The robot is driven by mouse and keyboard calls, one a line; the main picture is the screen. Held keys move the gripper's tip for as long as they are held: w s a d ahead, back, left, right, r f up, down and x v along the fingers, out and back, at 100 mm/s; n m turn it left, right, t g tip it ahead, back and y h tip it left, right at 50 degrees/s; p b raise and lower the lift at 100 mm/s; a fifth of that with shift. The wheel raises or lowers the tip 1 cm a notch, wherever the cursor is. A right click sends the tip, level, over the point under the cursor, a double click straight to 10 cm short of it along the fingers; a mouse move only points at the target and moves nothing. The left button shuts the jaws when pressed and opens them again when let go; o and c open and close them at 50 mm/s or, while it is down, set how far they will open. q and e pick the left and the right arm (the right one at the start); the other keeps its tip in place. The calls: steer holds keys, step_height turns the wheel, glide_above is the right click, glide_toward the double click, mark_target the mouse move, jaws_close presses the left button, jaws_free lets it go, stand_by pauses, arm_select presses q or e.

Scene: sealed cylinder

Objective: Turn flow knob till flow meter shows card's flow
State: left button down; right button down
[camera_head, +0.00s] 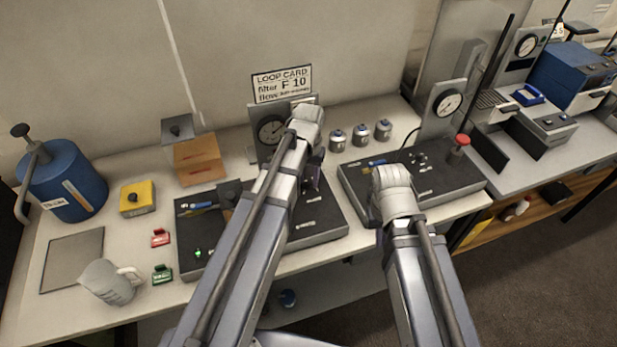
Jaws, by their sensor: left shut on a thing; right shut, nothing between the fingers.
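The loop card (282,84) stands at the back of the bench. It reads "filter F 10", and its flow line is too small to read. The round flow meter (270,130) is on a grey upright panel below the card, partly covered by my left arm; its reading is not legible. My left gripper (313,178) reaches over the black console (325,215) in front of the meter. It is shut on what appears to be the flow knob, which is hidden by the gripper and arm. My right gripper (380,212) is shut and empty by the right-hand console, its fingertips mostly hidden.
A second black console (440,180) with a gauge (448,103) and red button stands at right. Several small canisters (360,135) stand behind. At left are a blue tank (65,182), yellow block (137,198), wooden box (198,160), grey jug (108,282) and red and green clips.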

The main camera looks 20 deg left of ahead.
mark_target(309, 181)
arm_select(q)
steer(key=c, duration=0.5)
jaws_free()
step_height(309, 181, up, 8)
steer(key=p, duration=0.8)
steer(key=shift+f, duration=0.1)
steer(key=shift+s, duration=0.1)
steer(key=s+d+f+m+y+b, duration=0.1)
steer(key=s+d+f+m+b, duration=0.2)
steer(key=s+d, duration=0.7)
steer(key=s+f+b, duration=0.1)
steer(key=s, duration=0.3)
steer(key=shift+s+d+f+b, duration=0.2)
steer(key=shift+d+f+b, duration=0.05)
steer(key=shift+d+b, duration=0.15)
